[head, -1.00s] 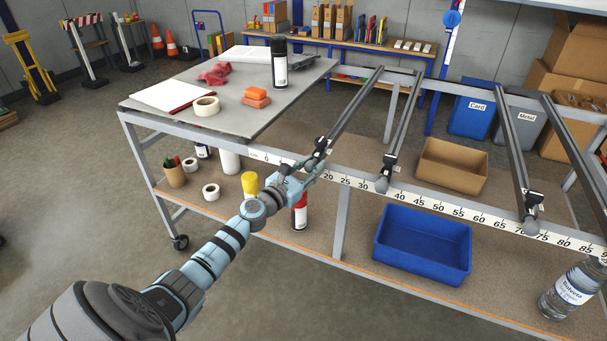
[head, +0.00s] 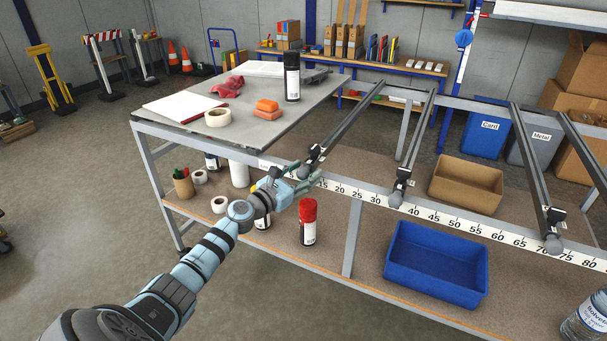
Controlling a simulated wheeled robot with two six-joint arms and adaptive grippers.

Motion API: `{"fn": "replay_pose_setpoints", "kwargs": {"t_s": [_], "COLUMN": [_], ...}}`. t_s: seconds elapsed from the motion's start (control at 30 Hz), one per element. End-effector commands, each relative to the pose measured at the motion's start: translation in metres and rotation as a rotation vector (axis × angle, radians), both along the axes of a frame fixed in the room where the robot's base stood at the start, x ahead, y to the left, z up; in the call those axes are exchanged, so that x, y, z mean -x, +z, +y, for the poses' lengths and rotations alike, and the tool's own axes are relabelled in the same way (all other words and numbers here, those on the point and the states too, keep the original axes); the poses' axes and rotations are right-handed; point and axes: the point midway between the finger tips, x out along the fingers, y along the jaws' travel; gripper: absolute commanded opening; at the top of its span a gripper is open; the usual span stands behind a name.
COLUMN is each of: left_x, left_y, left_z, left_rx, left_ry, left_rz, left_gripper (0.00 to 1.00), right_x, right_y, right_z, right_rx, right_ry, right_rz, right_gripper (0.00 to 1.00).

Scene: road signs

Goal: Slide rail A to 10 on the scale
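Rail A, taken as the leftmost grey rail (head: 345,130), runs from the back bar to the front bar. Its knob end (head: 303,172) is at the front, beside the scale (head: 430,217). My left gripper (head: 300,182) is at this knob, with its fingers around or against it. Whether they are closed on it is too small to tell. The 15 mark shows just right of the gripper. The rail end is left of 15, about where 10 falls, but that number is hidden by the gripper. My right gripper is not in view.
A second rail (head: 415,140) stands near 35 and a third (head: 532,165) near 70. The grey tabletop (head: 180,125) at left holds tape, a sponge and a spray can. A blue bin (head: 435,265) and a red-capped can (head: 308,222) are on the lower shelf.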

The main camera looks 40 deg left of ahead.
Motion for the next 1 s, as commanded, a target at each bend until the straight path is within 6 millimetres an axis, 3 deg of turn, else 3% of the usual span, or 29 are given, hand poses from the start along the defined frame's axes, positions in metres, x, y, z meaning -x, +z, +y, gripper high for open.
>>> {"fn": "replay_pose_setpoints", "kwargs": {"t_s": [0.27,0.37,0.73,1.0], "left_x": [0.0,0.0,-0.001,-0.001], "left_y": [0.004,0.016,0.09,0.099], "left_z": [-0.001,-0.001,-0.001,-0.001], "left_rx": [-0.003,-0.005,-0.005,-0.001], "left_ry": [-0.003,-0.004,-0.003,-0.001], "left_rz": [0.002,0.001,-0.003,0.001], "left_gripper": [0.49,0.49,0.49,0.49], "right_x": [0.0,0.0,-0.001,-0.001], "right_y": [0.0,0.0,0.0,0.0], "right_z": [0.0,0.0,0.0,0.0], "right_rx": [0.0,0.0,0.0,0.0], "right_ry": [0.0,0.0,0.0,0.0], "right_rz": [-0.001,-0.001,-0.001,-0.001], "right_gripper": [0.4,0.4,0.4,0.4]}}
